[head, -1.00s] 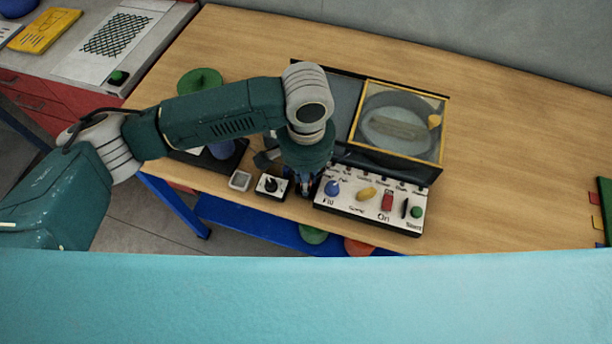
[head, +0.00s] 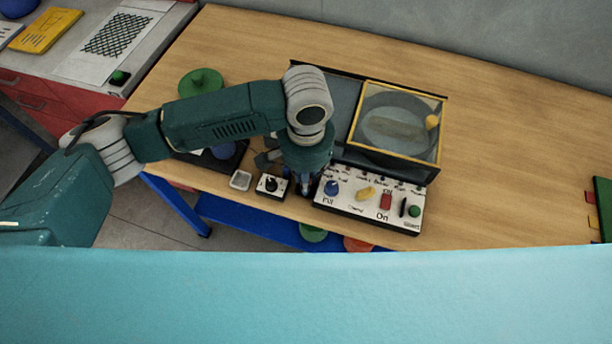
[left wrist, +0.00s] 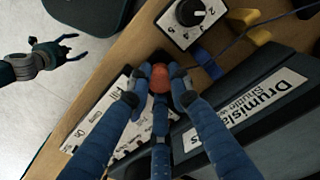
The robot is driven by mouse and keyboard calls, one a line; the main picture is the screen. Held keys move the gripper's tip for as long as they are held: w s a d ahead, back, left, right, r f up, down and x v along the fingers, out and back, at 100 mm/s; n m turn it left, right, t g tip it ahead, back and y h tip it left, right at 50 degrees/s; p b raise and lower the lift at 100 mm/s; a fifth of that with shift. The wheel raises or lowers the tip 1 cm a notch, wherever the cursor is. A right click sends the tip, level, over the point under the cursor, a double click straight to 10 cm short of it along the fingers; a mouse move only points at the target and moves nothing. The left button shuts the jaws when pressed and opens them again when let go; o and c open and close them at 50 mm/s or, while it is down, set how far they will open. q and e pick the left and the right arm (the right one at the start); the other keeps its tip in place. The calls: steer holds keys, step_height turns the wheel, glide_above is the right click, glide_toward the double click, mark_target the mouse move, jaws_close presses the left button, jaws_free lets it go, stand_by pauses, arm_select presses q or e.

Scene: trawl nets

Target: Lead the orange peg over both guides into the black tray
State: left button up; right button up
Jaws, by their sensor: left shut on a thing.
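My left gripper (head: 304,187) is at the front of the bench, between a small black-knob box and the white control panel. In the left wrist view its blue fingers (left wrist: 159,84) are closed around an orange peg (left wrist: 159,76), whose rounded top shows between them. A black tray-like piece (head: 237,163) lies left of the gripper, partly hidden by my arm. My right gripper (left wrist: 60,47) has spread, empty fingers over the floor.
The control panel (head: 365,205) with coloured knobs stands close to the gripper's right. A black box with a yellow-framed window (head: 441,130) stands behind it. The knob box (head: 271,186) and a small grey dish (head: 240,180) stand left.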

arm_select(q)
steer(key=shift+f, duration=0.15)
steer(key=o, duration=0.9)
step_height(320, 180, up, 12)
steer(key=shift+f, duration=0.1)
stand_by(0.7)
